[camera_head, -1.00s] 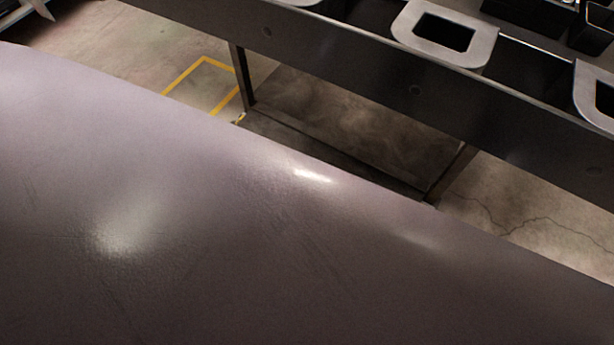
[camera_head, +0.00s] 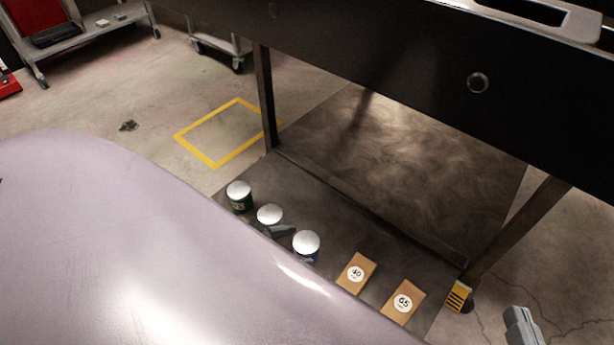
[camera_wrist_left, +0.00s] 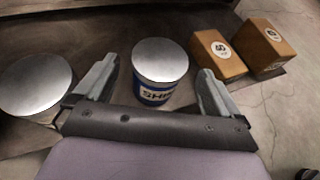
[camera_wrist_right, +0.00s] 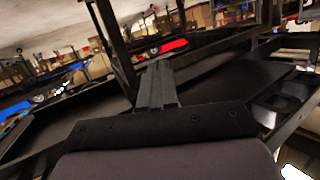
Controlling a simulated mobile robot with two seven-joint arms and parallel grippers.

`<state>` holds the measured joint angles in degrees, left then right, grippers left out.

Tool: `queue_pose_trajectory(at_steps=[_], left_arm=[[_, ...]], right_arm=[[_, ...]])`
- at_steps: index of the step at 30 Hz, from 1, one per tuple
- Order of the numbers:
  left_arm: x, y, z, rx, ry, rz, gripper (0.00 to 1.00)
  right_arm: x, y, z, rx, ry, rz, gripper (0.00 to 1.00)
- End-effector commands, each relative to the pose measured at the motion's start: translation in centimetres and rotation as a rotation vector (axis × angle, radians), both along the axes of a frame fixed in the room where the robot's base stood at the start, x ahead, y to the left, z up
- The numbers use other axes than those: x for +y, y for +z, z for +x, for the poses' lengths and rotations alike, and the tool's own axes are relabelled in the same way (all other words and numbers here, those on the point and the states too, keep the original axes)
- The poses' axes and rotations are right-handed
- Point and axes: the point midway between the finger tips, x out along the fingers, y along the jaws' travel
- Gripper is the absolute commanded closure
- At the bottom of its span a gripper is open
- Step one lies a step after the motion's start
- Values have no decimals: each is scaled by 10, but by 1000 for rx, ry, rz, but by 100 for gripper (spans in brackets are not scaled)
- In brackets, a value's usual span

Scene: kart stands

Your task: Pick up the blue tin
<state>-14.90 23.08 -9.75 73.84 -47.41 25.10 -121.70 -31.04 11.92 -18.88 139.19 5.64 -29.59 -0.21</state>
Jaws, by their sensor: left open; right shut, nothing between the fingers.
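The blue tin (camera_head: 306,243) has a pale lid and stands upright on the dark lower shelf (camera_head: 335,212). In the left wrist view the tin (camera_wrist_left: 160,92) shows its blue and white label between the spread fingers of my left gripper (camera_wrist_left: 157,75). My left gripper is open, one finger on each side of the tin, with visible gaps.
A pale-lidded tin (camera_head: 270,215) and a green tin (camera_head: 239,196) stand left of the blue one. Two brown boxes marked 40 (camera_head: 356,273) and 65 (camera_head: 403,302) are to its right. The upper bench front (camera_head: 400,60) overhangs the shelf behind.

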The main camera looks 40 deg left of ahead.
Motion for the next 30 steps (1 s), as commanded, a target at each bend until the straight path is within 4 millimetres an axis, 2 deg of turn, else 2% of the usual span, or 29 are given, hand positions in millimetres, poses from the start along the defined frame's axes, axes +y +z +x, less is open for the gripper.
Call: queue_pose_trajectory(at_steps=[1, 6, 16, 17, 18, 23, 30], left_arm=[[-4, -5, 9, -4, -2, -1, 3], [-13, -13, 27, -2, 0, -2, 3], [-16, -15, 32, 0, 1, -2, 3], [-16, -15, 32, 0, 1, -2, 6], [-16, -15, 32, 0, 1, -2, 19], [-16, -15, 32, 0, 1, -2, 71], [-16, -13, 32, -2, 1, -3, 72]], right_arm=[[-2, -3, -1, -14, -2, -11, 100], [-6, -1, -3, -54, -10, -39, 100], [-8, 3, -3, -71, -13, -49, 100], [-8, 3, -3, -70, -14, -48, 100], [-7, 3, -3, -70, -14, -48, 100], [-7, 3, -3, -70, -14, -48, 100], [-7, 3, -3, -69, -14, -48, 100]])
